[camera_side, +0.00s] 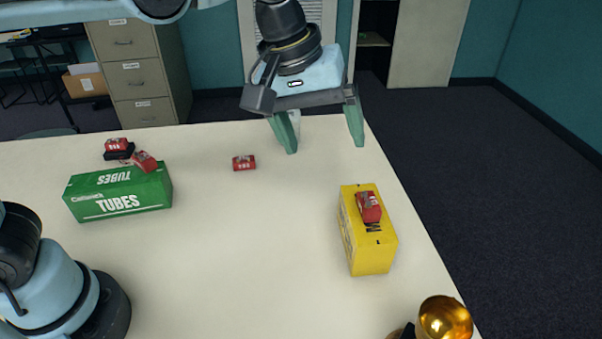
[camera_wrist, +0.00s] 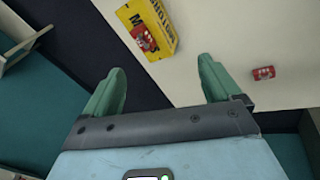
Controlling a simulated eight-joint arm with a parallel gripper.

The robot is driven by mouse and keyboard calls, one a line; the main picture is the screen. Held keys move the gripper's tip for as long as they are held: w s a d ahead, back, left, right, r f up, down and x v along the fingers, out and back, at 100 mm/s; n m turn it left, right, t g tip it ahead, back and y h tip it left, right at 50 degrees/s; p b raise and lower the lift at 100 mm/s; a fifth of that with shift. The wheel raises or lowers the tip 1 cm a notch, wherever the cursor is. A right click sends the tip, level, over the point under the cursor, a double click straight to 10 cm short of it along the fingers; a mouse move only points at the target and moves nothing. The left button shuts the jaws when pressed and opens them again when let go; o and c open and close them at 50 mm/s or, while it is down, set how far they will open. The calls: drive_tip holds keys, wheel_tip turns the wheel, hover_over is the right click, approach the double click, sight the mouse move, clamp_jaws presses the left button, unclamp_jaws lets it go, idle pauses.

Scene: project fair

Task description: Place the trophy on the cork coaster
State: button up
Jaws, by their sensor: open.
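A shiny gold object (camera_side: 446,318), likely the trophy, is at the bottom right of the side view. It is cut off by the frame edge, with a dark part beside it, so I cannot tell how it stands. I do not see a cork coaster in either view. My gripper (camera_side: 325,147) is open and empty above the far right edge of the table, well away from the gold object. In the wrist view its two green fingers (camera_wrist: 161,66) are spread with nothing between them.
A yellow box (camera_side: 369,240) with a red block (camera_side: 368,206) on top stands at the table's right. Another red block (camera_side: 244,163) lies near the back. The table middle is clear.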

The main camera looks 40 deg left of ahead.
drive_tip(key=s+a+f+m+t+y, duration=0.1)
drive_tip(key=s+a+f+m+t, duration=0.1)
drive_tip(key=a, duration=0.8)
drive_tip(key=s+a+f+m+t+y, duration=0.1)
drive_tip(key=s+a+f+m+t, duration=0.1)
drive_tip(key=s+a+f, duration=0.3)
drive_tip(key=a+f+m, duration=0.1)
drive_tip(key=a, duration=0.3)
drive_tip(key=shift+a+f, duration=0.35)
